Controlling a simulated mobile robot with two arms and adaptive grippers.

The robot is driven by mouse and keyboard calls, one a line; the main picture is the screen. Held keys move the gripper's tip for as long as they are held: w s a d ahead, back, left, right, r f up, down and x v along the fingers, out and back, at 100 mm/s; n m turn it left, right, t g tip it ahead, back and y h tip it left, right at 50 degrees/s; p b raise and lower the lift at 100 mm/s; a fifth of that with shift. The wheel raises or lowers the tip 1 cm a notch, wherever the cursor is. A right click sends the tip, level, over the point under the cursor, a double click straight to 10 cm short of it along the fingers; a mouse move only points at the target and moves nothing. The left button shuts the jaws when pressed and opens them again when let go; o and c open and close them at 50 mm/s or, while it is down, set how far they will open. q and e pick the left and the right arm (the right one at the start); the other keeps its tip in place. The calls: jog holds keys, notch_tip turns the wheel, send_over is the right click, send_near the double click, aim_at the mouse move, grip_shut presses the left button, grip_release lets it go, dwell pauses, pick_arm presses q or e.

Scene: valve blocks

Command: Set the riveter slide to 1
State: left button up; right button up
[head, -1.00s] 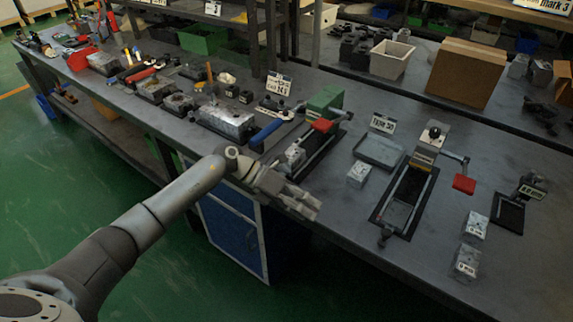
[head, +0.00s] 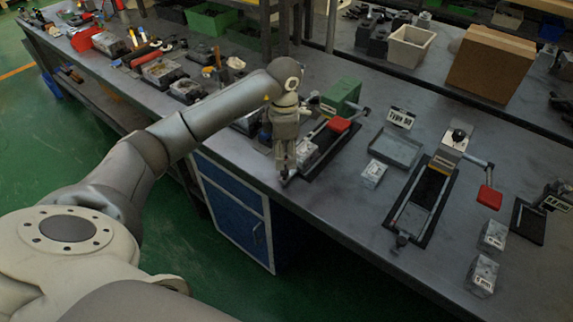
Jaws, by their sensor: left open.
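Two bench machines with slides stand on the table, and I cannot tell by a readable label which is the riveter. One has a green body (head: 341,94), a red handle pad (head: 339,124) and a dark rail running toward the front edge, with a small grey block (head: 307,151) at it. The other has a tan and grey head (head: 457,143), a red pad (head: 489,197) and a long dark framed slide (head: 425,196) with a knob (head: 401,241) at its front end. My left gripper (head: 284,170) points down, open, by the green machine's rail front. My right gripper is out of view.
A grey tray (head: 396,149) marked "Type 50" lies between the machines, with a small block (head: 373,174) in front. Labelled blocks (head: 492,236) (head: 482,275) stand at the right front. A cardboard box (head: 491,61) and a pale bin (head: 411,46) stand behind.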

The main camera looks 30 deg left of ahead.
aim_at(284, 171)
pick_arm(q)
notch_tip(284, 171, down, 6)
jog(key=shift+w+p, duration=0.1)
jog(key=shift+p, duration=0.25)
grip_shut()
